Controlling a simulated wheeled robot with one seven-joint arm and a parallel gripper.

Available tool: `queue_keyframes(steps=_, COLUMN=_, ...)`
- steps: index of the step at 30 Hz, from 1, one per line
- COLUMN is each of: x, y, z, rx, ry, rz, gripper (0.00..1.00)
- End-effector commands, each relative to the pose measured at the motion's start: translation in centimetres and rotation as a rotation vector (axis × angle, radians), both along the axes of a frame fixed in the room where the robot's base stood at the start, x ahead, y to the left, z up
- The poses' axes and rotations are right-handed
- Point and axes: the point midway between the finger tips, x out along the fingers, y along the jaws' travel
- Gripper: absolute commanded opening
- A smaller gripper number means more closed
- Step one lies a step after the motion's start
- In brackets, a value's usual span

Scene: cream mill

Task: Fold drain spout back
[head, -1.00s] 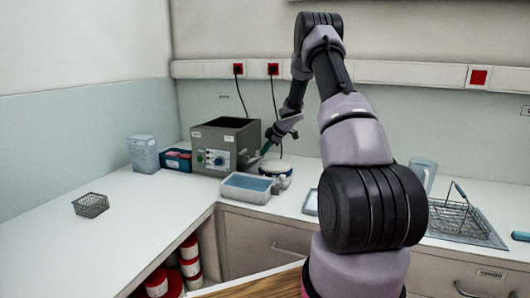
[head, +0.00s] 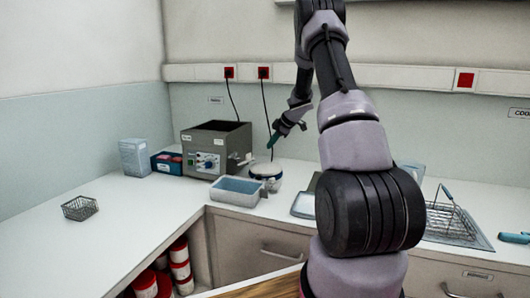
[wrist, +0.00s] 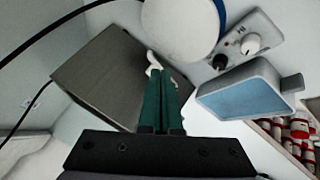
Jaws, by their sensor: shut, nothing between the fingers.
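The grey box-shaped bath (head: 214,140) stands on the counter against the back wall, with a knob panel on its front. A small pale spout (head: 244,159) sticks out from its right side. In the wrist view the spout (wrist: 152,62) shows white against the grey side wall (wrist: 105,75), just beyond my fingertips in the picture. My gripper (head: 271,144) is to the right of the bath and above the counter. Its green fingers (wrist: 160,78) are shut together with nothing between them. I cannot tell whether the tips touch the spout.
A white round vessel with a blue rim (head: 266,169) stands right of the bath. A tray of blue liquid (head: 238,193) is in front. A black cable (head: 265,105) hangs behind my gripper. A wire basket (head: 80,208) sits at the left; the counter beside it is clear.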

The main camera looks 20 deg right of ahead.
Motion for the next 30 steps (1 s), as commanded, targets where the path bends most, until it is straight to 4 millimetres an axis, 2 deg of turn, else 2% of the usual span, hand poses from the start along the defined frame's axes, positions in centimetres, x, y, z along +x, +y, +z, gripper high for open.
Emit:
queue_keyframes(steps=3, x=-0.4, y=-1.0, z=1.4, rx=-0.001, ry=-0.001, rz=0.0, gripper=0.0)
queue_keyframes(steps=7, x=-0.6, y=-1.5, z=2.1, rx=0.0, ry=0.001, rz=0.0, gripper=0.0)
queue_keyframes(steps=24, x=-0.6, y=-1.6, z=2.5, rx=0.001, ry=-0.003, rz=-0.003, gripper=0.0)
queue_keyframes(steps=26, x=-0.4, y=-1.4, z=3.4, rx=0.003, ry=-0.022, rz=-0.02, gripper=0.0)
queue_keyframes(steps=28, x=0.1, y=-1.1, z=5.6, rx=0.011, ry=-0.069, rz=-0.064, gripper=0.0)
queue_keyframes(steps=29, x=0.3, y=-0.9, z=7.0, rx=0.017, ry=-0.097, rz=-0.093, gripper=0.0)
queue_keyframes(steps=30, x=0.6, y=-0.6, z=9.2, rx=0.026, ry=-0.143, rz=-0.142, gripper=0.0)
